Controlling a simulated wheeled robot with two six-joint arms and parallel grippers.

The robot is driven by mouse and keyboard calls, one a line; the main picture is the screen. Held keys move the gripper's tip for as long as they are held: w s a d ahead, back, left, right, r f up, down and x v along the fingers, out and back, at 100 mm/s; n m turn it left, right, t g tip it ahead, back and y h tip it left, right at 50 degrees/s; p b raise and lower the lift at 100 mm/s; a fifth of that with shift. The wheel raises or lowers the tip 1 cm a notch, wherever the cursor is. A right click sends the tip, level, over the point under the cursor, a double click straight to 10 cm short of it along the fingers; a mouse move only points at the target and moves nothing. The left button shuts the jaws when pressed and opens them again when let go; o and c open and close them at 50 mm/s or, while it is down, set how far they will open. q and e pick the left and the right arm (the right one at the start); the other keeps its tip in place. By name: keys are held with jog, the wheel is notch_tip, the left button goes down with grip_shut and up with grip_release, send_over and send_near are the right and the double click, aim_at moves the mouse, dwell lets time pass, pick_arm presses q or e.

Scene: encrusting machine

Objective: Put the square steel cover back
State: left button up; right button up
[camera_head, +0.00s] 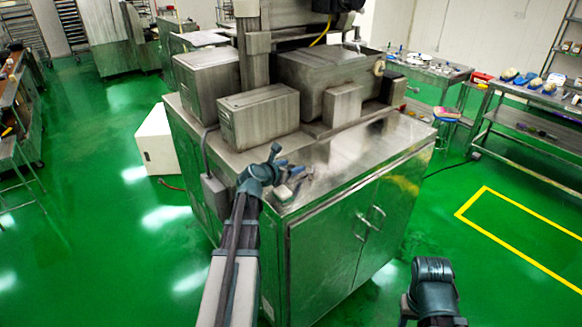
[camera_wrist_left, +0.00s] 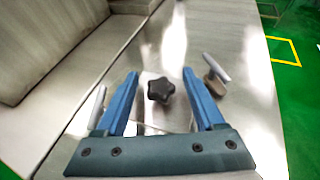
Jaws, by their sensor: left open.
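My left gripper (camera_head: 281,160) is over the near left part of the steel machine's top (camera_head: 335,148). In the left wrist view its two blue fingers (camera_wrist_left: 161,74) are spread apart with nothing gripped. A black star-shaped knob (camera_wrist_left: 161,90) shows between the fingers; I cannot tell its height relative to them. A pale T-shaped handle (camera_wrist_left: 216,68) stands just right of the right finger. Another pale handle (camera_wrist_left: 97,107) is partly hidden beside the left finger. I cannot tell which steel piece is the square cover. My right arm shows at the lower right, its jaws unseen.
Steel boxes (camera_head: 258,115) and a larger housing (camera_head: 325,80) stand on the machine's top behind the gripper. Double doors with handles (camera_head: 371,222) form its front. Benches with small items (camera_head: 535,100) are at the right. The green floor at the right is clear.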

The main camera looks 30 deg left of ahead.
pick_arm(q)
jog(key=shift+r+p, duration=0.5)
jog(key=shift+r, duration=0.2)
jog(key=p+v, duration=0.4)
jog(key=v, duration=0.7)
jog(key=shift+f, duration=0.15)
jog(key=shift+s, duration=0.5)
